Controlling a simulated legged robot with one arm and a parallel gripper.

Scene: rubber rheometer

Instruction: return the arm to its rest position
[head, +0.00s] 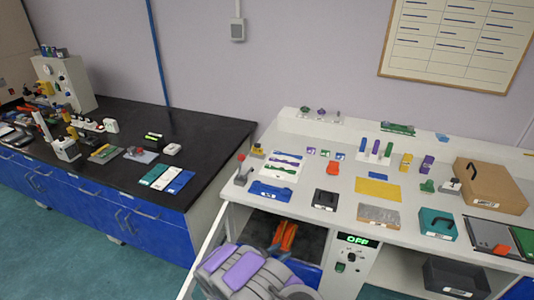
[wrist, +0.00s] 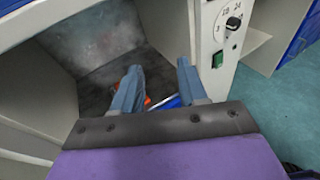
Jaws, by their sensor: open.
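My arm (head: 240,268), grey with purple panels, reaches up from the bottom of the head view toward the open bay under the white bench. My gripper (wrist: 158,68) shows in the wrist view with its two blue-grey fingers apart. An orange object (wrist: 148,101) and a blue edge (wrist: 171,102) show low between the fingers, partly hidden by them; nothing is seen clamped. In the head view the orange object (head: 287,236) is in the dark bay just beyond the gripper. Whether the fingers touch it, I cannot tell.
The bay's side walls stand close around the gripper. A control panel (head: 350,264) reading OFF is to its right. The white bench top (head: 330,178) above holds many small items. A black-topped bench (head: 215,140) stands left. Teal floor (head: 60,235) is open at lower left.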

